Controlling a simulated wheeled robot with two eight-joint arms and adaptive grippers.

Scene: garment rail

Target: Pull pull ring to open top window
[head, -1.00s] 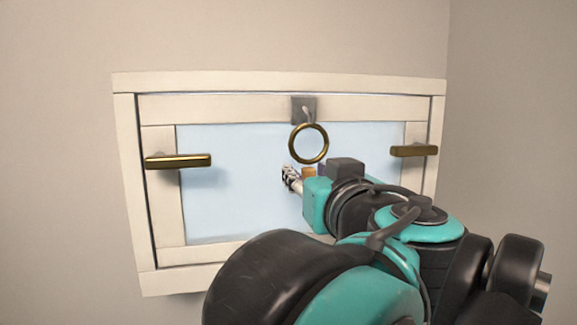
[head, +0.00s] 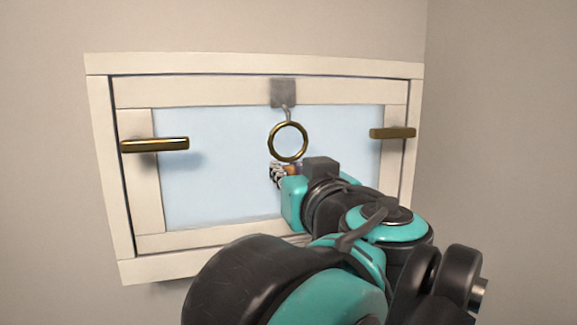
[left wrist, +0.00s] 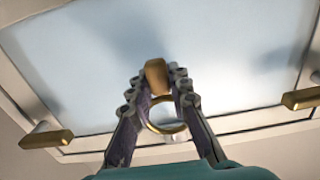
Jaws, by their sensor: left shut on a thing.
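The pull ring (head: 288,141) is a gold ring hanging on a short link from a grey bracket (head: 283,93) at the top middle of the window. The top window (head: 215,150) is a pale blue pane in a cream sash; it looks flush or nearly so with its frame. My left gripper (head: 279,172) is at the ring's lower edge. In the left wrist view the fingers (left wrist: 157,85) are closed on a brown-gold piece (left wrist: 156,76), with the pull ring (left wrist: 165,128) showing between them. Exact contact is partly hidden. My right gripper is not in view.
A gold handle (head: 154,145) sticks out from the sash at left and another (head: 393,133) at right. The cream outer frame (head: 103,165) is fixed to a plain wall, with a corner at right. My arm covers the window's lower right part.

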